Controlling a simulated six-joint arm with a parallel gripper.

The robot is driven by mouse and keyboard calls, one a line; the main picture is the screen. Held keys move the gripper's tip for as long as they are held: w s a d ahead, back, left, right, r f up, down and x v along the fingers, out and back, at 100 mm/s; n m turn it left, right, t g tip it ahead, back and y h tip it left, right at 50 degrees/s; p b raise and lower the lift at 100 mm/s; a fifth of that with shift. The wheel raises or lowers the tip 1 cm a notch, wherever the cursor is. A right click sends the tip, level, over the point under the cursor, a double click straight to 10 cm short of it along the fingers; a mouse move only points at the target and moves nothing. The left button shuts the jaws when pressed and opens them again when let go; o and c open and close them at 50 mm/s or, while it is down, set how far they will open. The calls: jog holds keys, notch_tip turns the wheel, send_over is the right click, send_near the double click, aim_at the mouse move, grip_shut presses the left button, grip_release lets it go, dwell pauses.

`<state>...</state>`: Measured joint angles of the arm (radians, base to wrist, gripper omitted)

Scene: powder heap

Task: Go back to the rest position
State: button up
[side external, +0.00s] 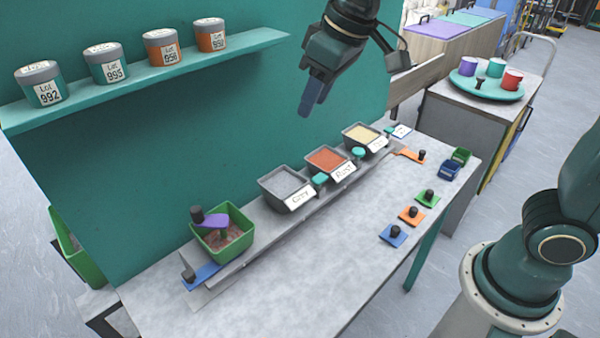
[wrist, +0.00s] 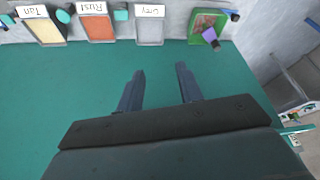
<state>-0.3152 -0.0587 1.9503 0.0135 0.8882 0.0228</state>
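My gripper (side external: 314,94) hangs in the air in front of the green back panel, well above the table. In the wrist view its two fingers (wrist: 158,85) stand apart with nothing between them, so it is open and empty. Below it a row of trays stands on a grey rail: grey powder (side external: 287,184), rust powder (side external: 326,160) and tan powder (side external: 362,134). A green bin (side external: 224,240) with reddish powder stands at the row's near left end. A purple-bladed tool with a black knob (side external: 214,221) rests in it.
Several lidded jars (side external: 106,63) stand on a shelf (side external: 150,80) on the panel. Small knobbed pieces in blue (side external: 393,236), orange (side external: 411,215) and green (side external: 428,197) lie on the table's right side. Cups on a round tray (side external: 486,88) stand behind. The table front (side external: 290,290) is clear.

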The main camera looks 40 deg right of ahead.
jog(key=s+d+f+m, duration=0.1)
jog(key=s+d, duration=0.5)
jog(key=s, duration=0.3)
jog(key=s+d+f+m+t+h, duration=0.1)
jog(key=s+d+m, duration=0.1)
jog(key=s+d, duration=0.3)
jog(key=s, duration=0.4)
jog(key=shift+s+d+f+t, duration=0.25)
jog(key=shift+s+d+t, duration=0.05)
jog(key=shift+s+d, duration=0.1)
jog(key=shift+o, duration=0.2)
